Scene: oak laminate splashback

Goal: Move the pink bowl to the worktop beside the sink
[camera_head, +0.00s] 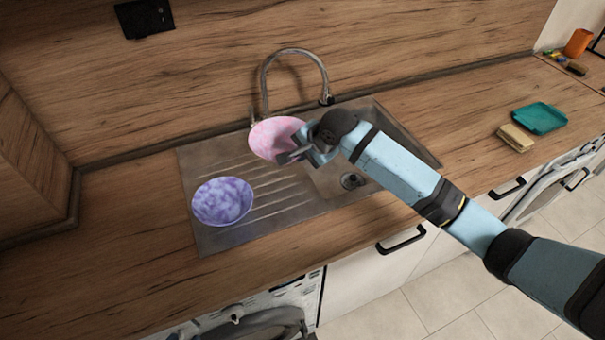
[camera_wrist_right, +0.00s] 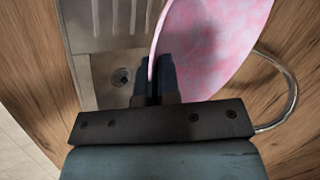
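The pink bowl (camera_head: 272,137) is in front of the tap, over the back of the sink unit; I cannot tell its height above it. My right gripper (camera_head: 290,156) is at the bowl's right front edge. In the right wrist view the pink bowl (camera_wrist_right: 215,45) fills the upper right, and the gripper's two dark fingers (camera_wrist_right: 154,78) are close together with the rim between them. The metal sink (camera_head: 372,190) has its basin partly hidden under my right arm and its ribbed drainboard to the left. My left gripper is out of view.
A purple bowl (camera_head: 222,201) stands on the drainboard. The curved tap (camera_head: 293,52) rises behind the pink bowl. Wooden worktop (camera_head: 130,235) is clear left of the sink.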

